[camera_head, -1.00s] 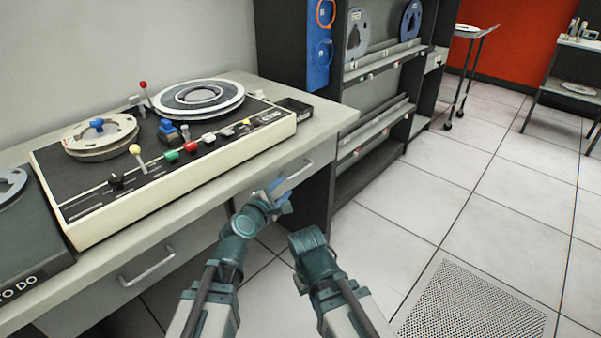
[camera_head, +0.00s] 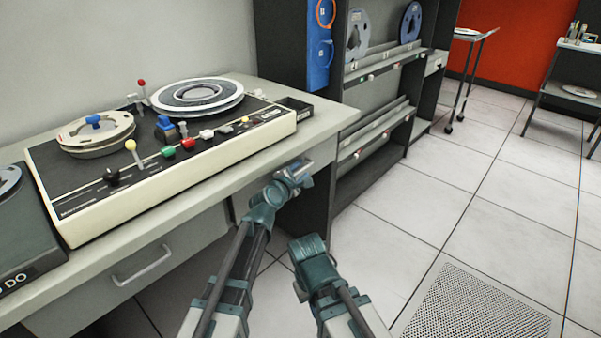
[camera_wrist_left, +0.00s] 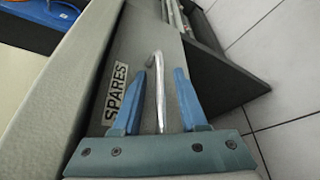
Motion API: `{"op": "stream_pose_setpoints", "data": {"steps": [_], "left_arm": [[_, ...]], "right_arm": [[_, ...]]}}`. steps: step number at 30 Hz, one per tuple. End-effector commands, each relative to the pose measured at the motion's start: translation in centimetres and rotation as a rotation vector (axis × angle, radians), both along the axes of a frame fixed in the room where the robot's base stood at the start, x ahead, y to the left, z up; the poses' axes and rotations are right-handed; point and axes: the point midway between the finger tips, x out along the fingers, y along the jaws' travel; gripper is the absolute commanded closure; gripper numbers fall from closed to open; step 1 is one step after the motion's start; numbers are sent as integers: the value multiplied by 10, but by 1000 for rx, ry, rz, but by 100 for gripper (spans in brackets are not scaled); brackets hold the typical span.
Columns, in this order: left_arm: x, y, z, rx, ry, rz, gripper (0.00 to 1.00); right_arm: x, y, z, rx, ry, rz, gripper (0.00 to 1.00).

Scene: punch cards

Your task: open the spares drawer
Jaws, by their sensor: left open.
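The spares drawer (camera_wrist_left: 143,42) is a grey front under the counter and looks shut. Its label (camera_wrist_left: 116,93) reads SPARES in the left wrist view. Its metal bar handle (camera_wrist_left: 160,78) runs between the two blue fingers of my left gripper (camera_wrist_left: 162,80), which is open with a finger on each side. I cannot tell if either finger touches the bar. In the head view my left gripper (camera_head: 297,172) is at the counter's right end and hides the handle. My right arm shows low in the middle, but its gripper does not show.
The counter edge (camera_head: 215,187) runs just above the drawers, with a control console (camera_head: 190,165) on top. Another drawer handle (camera_head: 143,264) is at lower left. A dark shelf rack (camera_head: 330,175) stands close to the right of my left gripper. Open tiled floor lies further right.

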Motion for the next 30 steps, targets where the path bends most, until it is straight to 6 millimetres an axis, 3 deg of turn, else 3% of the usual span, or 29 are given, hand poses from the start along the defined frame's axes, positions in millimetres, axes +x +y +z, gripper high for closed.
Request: {"op": "stream_pose_setpoints", "data": {"steps": [6,13,30], "left_arm": [[0,0,0,0,0,0,60],[0,0,0,0,0,0,100],[0,0,0,0,0,0,100]], "right_arm": [[0,0,0,0,0,0,100],[0,0,0,0,0,0,100],[0,0,0,0,0,0,100]]}}
